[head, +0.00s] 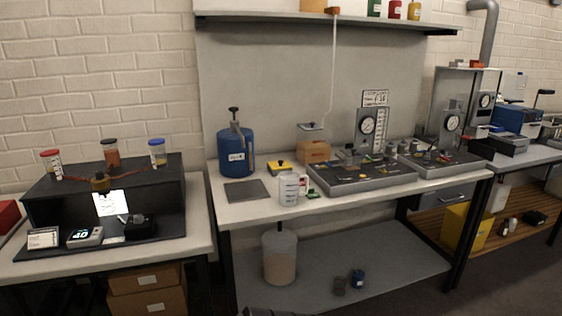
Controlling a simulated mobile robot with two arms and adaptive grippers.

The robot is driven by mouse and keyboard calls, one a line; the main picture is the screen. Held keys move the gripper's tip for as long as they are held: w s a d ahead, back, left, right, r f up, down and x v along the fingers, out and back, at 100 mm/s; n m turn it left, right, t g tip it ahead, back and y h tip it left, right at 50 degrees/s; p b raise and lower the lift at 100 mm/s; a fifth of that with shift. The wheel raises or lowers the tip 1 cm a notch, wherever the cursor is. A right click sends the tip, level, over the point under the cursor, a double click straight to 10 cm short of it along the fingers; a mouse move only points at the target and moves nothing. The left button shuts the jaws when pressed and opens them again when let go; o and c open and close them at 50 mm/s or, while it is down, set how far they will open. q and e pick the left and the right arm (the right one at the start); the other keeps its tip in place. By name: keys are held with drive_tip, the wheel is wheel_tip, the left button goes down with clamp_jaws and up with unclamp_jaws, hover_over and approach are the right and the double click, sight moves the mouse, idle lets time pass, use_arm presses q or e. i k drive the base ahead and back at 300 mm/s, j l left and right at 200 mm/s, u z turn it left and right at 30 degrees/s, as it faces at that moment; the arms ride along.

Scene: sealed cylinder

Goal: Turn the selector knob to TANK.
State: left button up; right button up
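The selector knob cannot be made out for sure, and no TANK label is readable at this distance. A low grey panel box (372,185) on the middle bench carries several small dark and coloured fittings on its top. A round gauge (367,125) stands on an upright plate behind it. A second grey panel box (440,169) to its right also carries small fittings, with another gauge (452,122) above it. A blue tank (236,152) with a dark top handle stands upright at the bench's left end. Neither of my grippers is in view.
A white measuring jug (289,188) stands near the bench's front edge, beside a grey mat (247,191). A wooden box (314,151) sits behind. A black stand (160,188) with coloured-lid jars occupies the left bench.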

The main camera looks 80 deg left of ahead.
sight(100, 174)
drive_tip(key=u, duration=3.95)
